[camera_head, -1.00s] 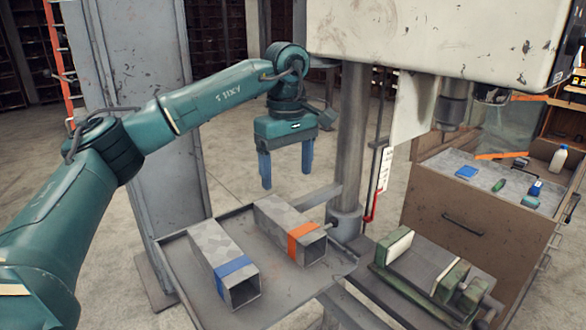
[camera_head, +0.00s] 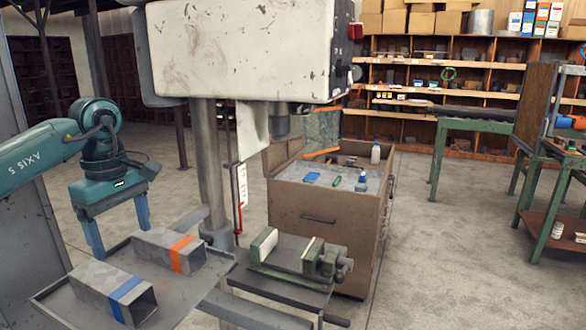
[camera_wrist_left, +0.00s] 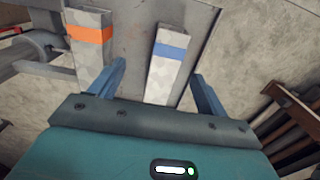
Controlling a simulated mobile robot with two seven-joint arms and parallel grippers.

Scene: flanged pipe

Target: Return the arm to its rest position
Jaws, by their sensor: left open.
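My left gripper (camera_head: 118,236) hangs from the teal left arm at the left of the head view, its two blue fingers apart and nothing between them. It is above the far left part of a grey metal tray (camera_head: 62,302). On the tray lie a square tube with a blue band (camera_head: 105,287) and a square tube with an orange band (camera_head: 165,249). In the left wrist view the blue-banded tube (camera_wrist_left: 166,66) lies beyond and between the open fingers (camera_wrist_left: 160,85), and the orange-banded tube (camera_wrist_left: 89,40) is left of them. My right gripper is not in view.
A drill press column (camera_head: 210,160) and its pale head (camera_head: 245,50) stand beside the tray. A green vise (camera_head: 295,257) is right of it. A brown cabinet (camera_head: 318,218) with small items stands behind. Open floor (camera_head: 440,260) lies to the right.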

